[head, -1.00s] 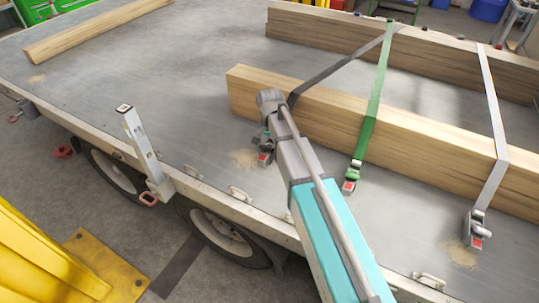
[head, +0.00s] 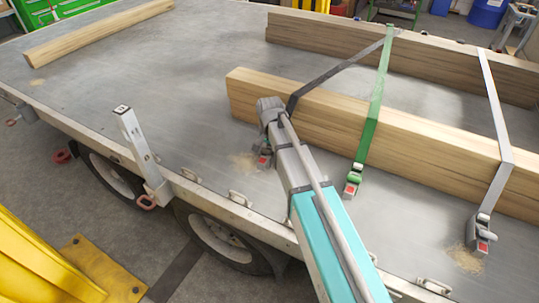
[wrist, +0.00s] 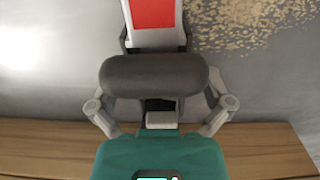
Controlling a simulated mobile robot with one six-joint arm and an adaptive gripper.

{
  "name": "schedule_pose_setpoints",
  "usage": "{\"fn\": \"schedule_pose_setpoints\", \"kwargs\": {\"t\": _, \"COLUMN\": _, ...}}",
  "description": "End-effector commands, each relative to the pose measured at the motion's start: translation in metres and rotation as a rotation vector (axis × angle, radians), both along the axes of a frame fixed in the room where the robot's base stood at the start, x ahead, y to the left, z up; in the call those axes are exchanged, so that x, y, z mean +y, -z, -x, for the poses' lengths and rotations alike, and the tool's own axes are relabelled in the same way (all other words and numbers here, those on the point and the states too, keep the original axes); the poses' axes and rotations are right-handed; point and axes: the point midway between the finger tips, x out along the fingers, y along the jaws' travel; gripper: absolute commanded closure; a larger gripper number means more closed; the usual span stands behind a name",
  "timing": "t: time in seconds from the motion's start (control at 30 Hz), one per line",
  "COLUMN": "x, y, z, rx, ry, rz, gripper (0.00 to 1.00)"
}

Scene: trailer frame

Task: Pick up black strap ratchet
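The black strap (head: 335,66) runs over the wood beams to its ratchet (head: 264,156) on the trailer bed, which is partly hidden by my arm in the head view. In the wrist view the ratchet (wrist: 153,76) shows a dark rounded handle across the middle and a red label beyond it. My gripper (wrist: 158,100) is right over the ratchet, with its grey fingers spread to either side of the handle. The fingertips are partly hidden by the handle, and contact cannot be made out.
A green strap's ratchet (head: 352,182) lies to the right, and a grey strap's ratchet (head: 481,236) farther right. The near beam (head: 400,130) lies just behind the ratchets. An upright metal post (head: 138,145) stands at the bed's edge. The bed left of the beams is mostly clear.

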Motion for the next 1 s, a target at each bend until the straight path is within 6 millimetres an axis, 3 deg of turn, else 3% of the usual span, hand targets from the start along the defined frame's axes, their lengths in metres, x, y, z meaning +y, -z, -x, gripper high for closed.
{"fn": "schedule_pose_setpoints", "kwargs": {"t": 0.07, "x": 0.0, "y": 0.0, "z": 0.0, "rx": 0.0, "ry": 0.0, "rz": 0.0, "gripper": 0.15}}
{"fn": "schedule_pose_setpoints", "kwargs": {"t": 0.5, "x": 0.0001, "y": 0.0001, "z": 0.0, "rx": 0.0, "ry": 0.0, "rz": 0.0, "gripper": 0.97}}
{"fn": "schedule_pose_setpoints", "kwargs": {"t": 1.0, "x": 0.0001, "y": -0.0059, "z": -0.0001, "rx": 0.0, "ry": 0.0, "rz": 0.0, "gripper": 0.97}}
